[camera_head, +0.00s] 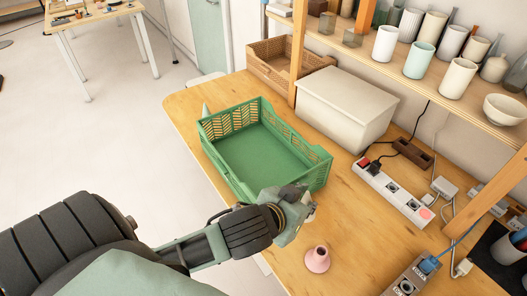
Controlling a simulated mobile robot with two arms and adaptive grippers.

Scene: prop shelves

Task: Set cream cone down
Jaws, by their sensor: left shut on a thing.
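My left gripper (304,210) comes in from the left and is just off the front right corner of a green crate (318,172). My right gripper is not in view.
The green crate looks empty. A pale lidded box (345,105), a wicker basket (268,62) and a power strip (392,190) stand behind. Shelves with cups (420,60) rise at the back. Bare table lies between the crate and the power strip.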

